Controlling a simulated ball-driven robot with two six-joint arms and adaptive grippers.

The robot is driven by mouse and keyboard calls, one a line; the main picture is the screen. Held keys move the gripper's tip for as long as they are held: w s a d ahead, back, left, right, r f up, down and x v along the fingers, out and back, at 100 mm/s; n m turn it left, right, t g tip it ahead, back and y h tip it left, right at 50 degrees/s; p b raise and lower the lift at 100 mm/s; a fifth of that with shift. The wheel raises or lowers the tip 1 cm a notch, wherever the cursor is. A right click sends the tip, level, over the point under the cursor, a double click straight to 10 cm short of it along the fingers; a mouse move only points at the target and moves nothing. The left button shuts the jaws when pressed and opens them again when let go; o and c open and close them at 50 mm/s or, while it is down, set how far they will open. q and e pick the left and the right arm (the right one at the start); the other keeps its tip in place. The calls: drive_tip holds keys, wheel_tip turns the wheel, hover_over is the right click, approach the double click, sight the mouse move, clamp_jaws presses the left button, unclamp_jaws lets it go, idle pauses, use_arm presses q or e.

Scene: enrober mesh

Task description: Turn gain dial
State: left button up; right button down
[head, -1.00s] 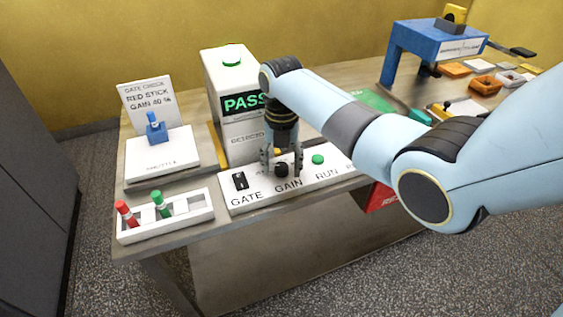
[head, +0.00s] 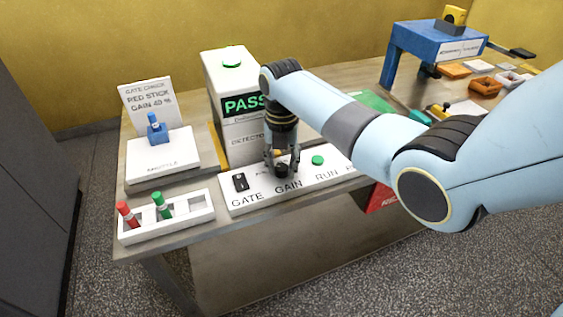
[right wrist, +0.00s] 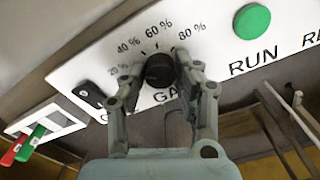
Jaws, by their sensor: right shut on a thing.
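The black gain dial (head: 281,169) sits on the white control panel (head: 308,186) above the word GAIN. My right gripper (head: 280,157) comes down from above and is shut on the dial. In the right wrist view the dial (right wrist: 160,70) lies between the two fingertips (right wrist: 158,76). Marks of 20, 40, 60 and 80 % arc around it. Where its pointer stands cannot be made out clearly. A sign (head: 147,99) reads RED STICK, GAIN 40 %. My left gripper is not in view.
On the panel, a black GATE switch (head: 240,182) is left of the dial and a green RUN button (head: 318,160) right of it. The white detector (head: 225,80) behind shows PASS. A white rack (head: 185,222) with red and green sticks stands at the front left.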

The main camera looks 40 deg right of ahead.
sight(282, 167)
drive_tip(key=m+p, duration=0.2)
drive_tip(key=m, duration=0.1)
drive_tip(key=shift+r+m, duration=0.15)
drive_tip(key=shift+m, duration=0.15)
drive_tip(key=shift+m+p, duration=1.05)
drive_tip(key=shift+m, duration=0.75)
drive_tip(key=c, duration=0.9)
unclamp_jaws()
drive_tip(key=shift+c, duration=0.2)
wheel_tip(282, 167, up, 12)
drive_tip(key=shift+f, duration=0.2)
